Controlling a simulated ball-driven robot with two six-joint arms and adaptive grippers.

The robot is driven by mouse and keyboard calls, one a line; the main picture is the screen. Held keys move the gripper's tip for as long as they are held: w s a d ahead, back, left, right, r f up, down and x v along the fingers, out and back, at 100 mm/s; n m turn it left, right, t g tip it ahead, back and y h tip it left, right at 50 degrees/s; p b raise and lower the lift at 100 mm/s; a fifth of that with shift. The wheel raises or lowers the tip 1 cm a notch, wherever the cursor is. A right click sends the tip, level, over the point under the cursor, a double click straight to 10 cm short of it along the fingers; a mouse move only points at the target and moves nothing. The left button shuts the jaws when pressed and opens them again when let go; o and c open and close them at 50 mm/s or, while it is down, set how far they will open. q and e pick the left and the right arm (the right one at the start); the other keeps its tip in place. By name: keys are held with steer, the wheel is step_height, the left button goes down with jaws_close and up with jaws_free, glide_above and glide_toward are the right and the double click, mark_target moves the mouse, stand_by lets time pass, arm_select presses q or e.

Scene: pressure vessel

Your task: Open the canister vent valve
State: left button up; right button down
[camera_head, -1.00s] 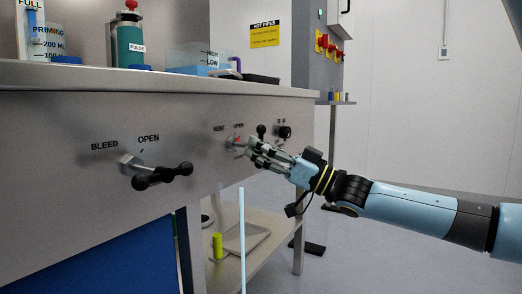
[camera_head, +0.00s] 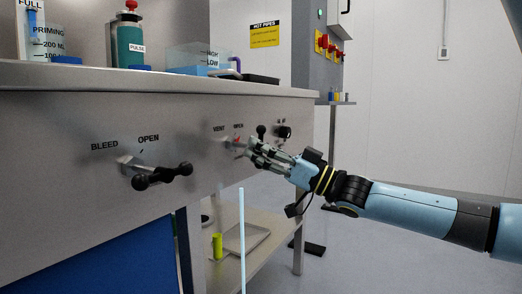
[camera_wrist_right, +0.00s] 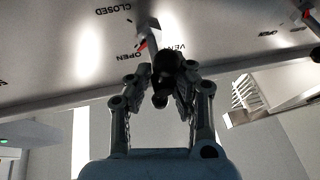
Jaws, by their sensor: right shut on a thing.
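The vent valve (camera_head: 231,144) sits on the front of the metal panel, under the words VENT and OPEN, with a small red mark beside it. My right gripper (camera_head: 254,147) is at this valve, its fingers in front of the handle. In the right wrist view, the valve's black handle (camera_wrist_right: 165,62) lies between the two fingers of my right gripper (camera_wrist_right: 162,88), which is shut on it. A CLOSED label also shows on the panel there. The fingers hide part of the handle. My left gripper is not in view.
A bleed valve (camera_head: 156,173) with a black handle projects from the panel at the left. Another black knob (camera_head: 284,132) is just right of my right gripper. A lower shelf (camera_head: 262,238) holds a yellow-green cylinder (camera_head: 217,246). The floor at the right is clear.

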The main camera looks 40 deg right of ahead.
steer(key=shift+s+a+f, duration=0.1)
steer(key=shift+s+a, duration=0.05)
steer(key=shift+a, duration=0.05)
steer(key=c, duration=1.6)
jaws_free()
steer(key=shift+c, duration=0.2)
steer(key=o, duration=0.3)
steer(key=shift+a, duration=0.15)
steer(key=shift+s+d, duration=0.15)
steer(key=shift+d, duration=0.15)
steer(key=v, duration=1.1)
steer(key=shift+s+f, duration=0.1)
steer(key=shift+s, duration=0.05)
